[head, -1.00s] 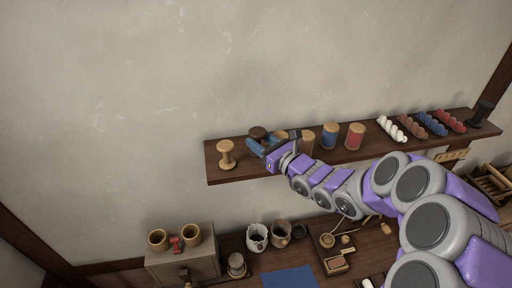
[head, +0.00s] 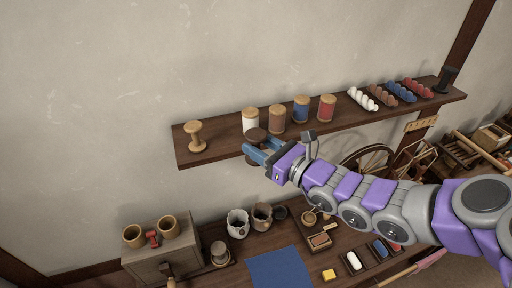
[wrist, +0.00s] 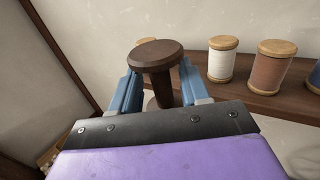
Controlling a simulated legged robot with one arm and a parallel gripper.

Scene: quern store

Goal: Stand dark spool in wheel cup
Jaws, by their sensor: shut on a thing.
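The dark spool (head: 257,135) is brown wood with a wide round top. My gripper (head: 262,150), with blue fingers, is shut on it and holds it about upright, just in front of the shelf's front edge. In the wrist view the spool (wrist: 157,56) stands between the two fingers (wrist: 160,92), its stem between them; its lower end is mostly hidden by my gripper. A spinning wheel (head: 347,160) shows partly behind my arm, below the shelf. I cannot make out a cup on it.
The wall shelf (head: 222,147) bears a bare pale spool (head: 195,136), several thread spools and coloured skeins. Below, a workbench (head: 222,275) carries a box with two wooden cups (head: 168,227), pots, a blue cloth (head: 282,268) and small trays. Open air lies left of my gripper.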

